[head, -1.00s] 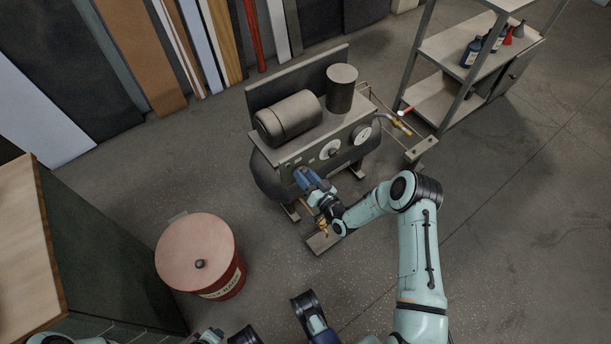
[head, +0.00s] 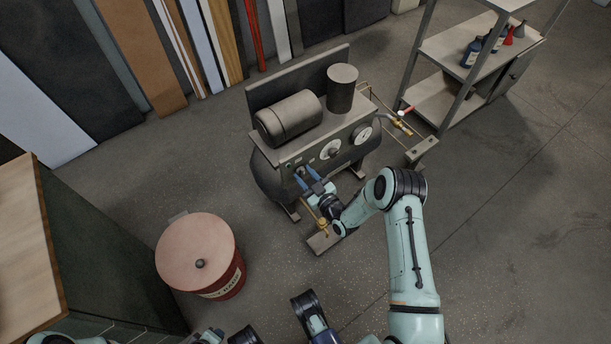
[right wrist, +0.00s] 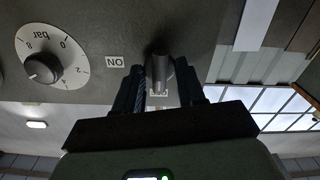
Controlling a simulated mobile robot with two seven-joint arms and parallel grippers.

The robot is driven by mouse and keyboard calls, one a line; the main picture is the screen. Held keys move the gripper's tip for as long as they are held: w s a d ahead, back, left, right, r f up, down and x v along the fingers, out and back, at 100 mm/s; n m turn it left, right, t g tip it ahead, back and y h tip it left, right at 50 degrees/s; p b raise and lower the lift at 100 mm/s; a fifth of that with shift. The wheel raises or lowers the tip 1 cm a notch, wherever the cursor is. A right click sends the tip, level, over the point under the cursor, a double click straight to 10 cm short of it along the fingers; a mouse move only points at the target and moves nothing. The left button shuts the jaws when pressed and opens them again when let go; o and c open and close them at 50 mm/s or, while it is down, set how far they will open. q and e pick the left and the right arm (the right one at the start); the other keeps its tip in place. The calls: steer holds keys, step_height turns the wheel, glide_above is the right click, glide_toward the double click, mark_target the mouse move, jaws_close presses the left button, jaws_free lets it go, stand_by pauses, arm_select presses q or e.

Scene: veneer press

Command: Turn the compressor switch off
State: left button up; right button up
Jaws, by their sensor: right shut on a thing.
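The compressor (head: 290,163) stands mid-view in the head view, with a tank, a motor and round dials on its front panel. My right gripper (head: 301,172) reaches its front panel at the left end. In the right wrist view, the compressor switch (right wrist: 160,70) is a grey lever standing out from the panel between the fingers of my right gripper (right wrist: 160,88), which is shut on it. The ON label (right wrist: 115,61) shows upside down to the left of the switch. Another small label behind the switch is mostly hidden. My left gripper cannot be made out among my parts at the bottom edge.
A pressure dial (right wrist: 50,57) with a black knob sits left of the switch. A red lidded drum (head: 197,253) stands left of my right arm. A shelf rack (head: 465,55) with bottles stands at right. Boards lean at the back. The floor at right is clear.

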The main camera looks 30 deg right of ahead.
steer(key=shift+f, duration=0.15)
stand_by(0.3)
steer(key=o, duration=1.1)
steer(key=shift+c, duration=0.2)
steer(key=s+p, duration=0.1)
steer(key=s, duration=0.2)
steer(key=shift+d, duration=0.15)
arm_select(q)
steer(key=shift+g, duration=0.5)
steer(key=s+d+r+p, duration=0.1)
steer(key=s+d+r, duration=0.1)
steer(key=s+r, duration=0.1)
steer(key=shift+r+p, duration=0.15)
steer(key=shift+p, duration=0.25)
arm_select(e)
steer(key=s, duration=1)
steer(key=shift+s+d, duration=0.25)
steer(key=shift+d, duration=0.15)
steer(key=shift+a, duration=0.1)
